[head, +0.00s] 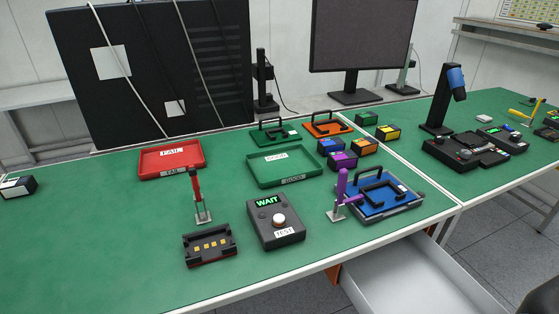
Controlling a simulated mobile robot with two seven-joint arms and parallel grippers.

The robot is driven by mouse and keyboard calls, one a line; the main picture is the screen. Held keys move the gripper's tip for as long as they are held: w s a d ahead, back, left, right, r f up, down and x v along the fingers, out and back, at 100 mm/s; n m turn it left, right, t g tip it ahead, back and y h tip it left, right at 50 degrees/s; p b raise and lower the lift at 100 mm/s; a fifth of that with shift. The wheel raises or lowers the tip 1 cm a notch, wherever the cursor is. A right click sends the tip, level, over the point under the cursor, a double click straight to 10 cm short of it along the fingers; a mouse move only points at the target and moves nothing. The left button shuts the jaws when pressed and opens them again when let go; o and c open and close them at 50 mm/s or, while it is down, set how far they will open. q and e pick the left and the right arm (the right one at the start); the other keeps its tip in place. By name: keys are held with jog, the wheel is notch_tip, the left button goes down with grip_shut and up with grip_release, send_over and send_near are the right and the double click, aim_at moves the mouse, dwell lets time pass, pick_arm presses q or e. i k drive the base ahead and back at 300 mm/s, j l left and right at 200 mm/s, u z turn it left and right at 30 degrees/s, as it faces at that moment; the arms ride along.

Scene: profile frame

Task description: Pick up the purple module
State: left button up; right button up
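The purple module (343,161) is a small block with a dark body and a purple top. It sits on the green tabletop to the right of the green tray (285,182). A blue module (331,147) is just behind it and an orange module (365,147) is behind it to the right; small gaps or contact cannot be told. Neither of my grippers is in view.
A blue fixture (408,203) with a purple toggle clamp (342,187) stands in front of the purple module. A WAIT/TEST box (290,236), black socket (209,245) and red FAIL tray (148,171) lie left. Yellow (388,132) and green (367,118) modules stand behind.

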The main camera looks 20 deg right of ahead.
aim_at(348, 160)
jog(key=l+z, duration=0.1)
jog(key=z, duration=1.85)
jog(key=l, duration=0.6)
